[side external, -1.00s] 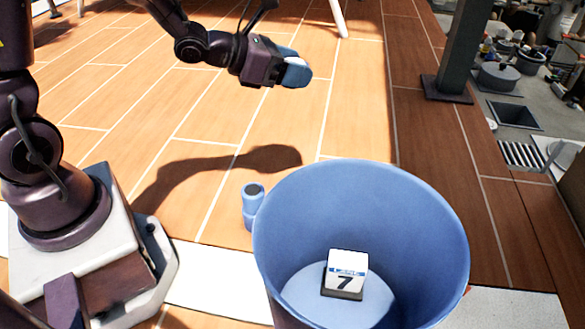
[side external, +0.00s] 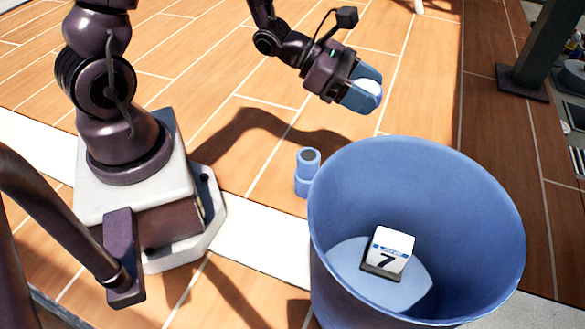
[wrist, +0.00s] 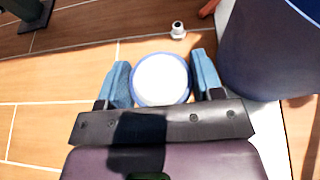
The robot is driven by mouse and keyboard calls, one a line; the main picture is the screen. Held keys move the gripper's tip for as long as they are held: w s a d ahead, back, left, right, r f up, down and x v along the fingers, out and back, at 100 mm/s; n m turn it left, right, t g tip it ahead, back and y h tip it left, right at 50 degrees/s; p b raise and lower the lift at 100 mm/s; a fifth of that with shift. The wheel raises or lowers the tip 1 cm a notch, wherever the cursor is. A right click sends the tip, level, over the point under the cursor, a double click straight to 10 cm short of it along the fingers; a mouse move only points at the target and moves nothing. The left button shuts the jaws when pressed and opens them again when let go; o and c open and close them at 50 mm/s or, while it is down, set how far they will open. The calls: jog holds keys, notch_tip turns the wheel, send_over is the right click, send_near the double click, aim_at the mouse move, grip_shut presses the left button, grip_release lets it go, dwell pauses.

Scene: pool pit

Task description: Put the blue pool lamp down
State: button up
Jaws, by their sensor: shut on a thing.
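The blue pool lamp (wrist: 161,80) shows in the wrist view as a white round face with a blue rim, between the two blue fingers. My gripper (wrist: 162,82) is shut on it. In the side external view my gripper (side external: 360,90) points down to the right, holding the lamp (side external: 371,89) in the air above the tiled floor, behind the blue bucket. The fingers hide much of the lamp's body there.
A large blue bucket (side external: 335,215) stands in front, with a white block (side external: 390,248) marked 7 inside. A small blue fitting (side external: 307,173) stands left of the bucket. A dark post (side external: 530,50) stands at the back right.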

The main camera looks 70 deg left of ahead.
jog(key=s+d+f+m+g+h, duration=0.3)
jog(key=s+d+f+m+g, duration=0.25)
jog(key=s+f, duration=0.25)
jog(key=m+g+h, duration=0.1)
jog(key=m+g, duration=0.3)
jog(key=g, duration=0.1)
send_over(289, 248)
notch_tip(289, 248, down, 3)
jog(key=shift+d+f, duration=0.2)
jog(key=shift+f, duration=3.75)
jog(key=shift+f, duration=0.15)
jog(key=o, duration=0.9)
jog(key=shift+o, duration=0.2)
jog(key=shift+a+r, duration=0.25)
jog(key=shift+o, duration=0.3)
jog(key=v, duration=1.1)
jog(key=shift+s+a, duration=0.15)
jog(key=shift+a, duration=0.2)
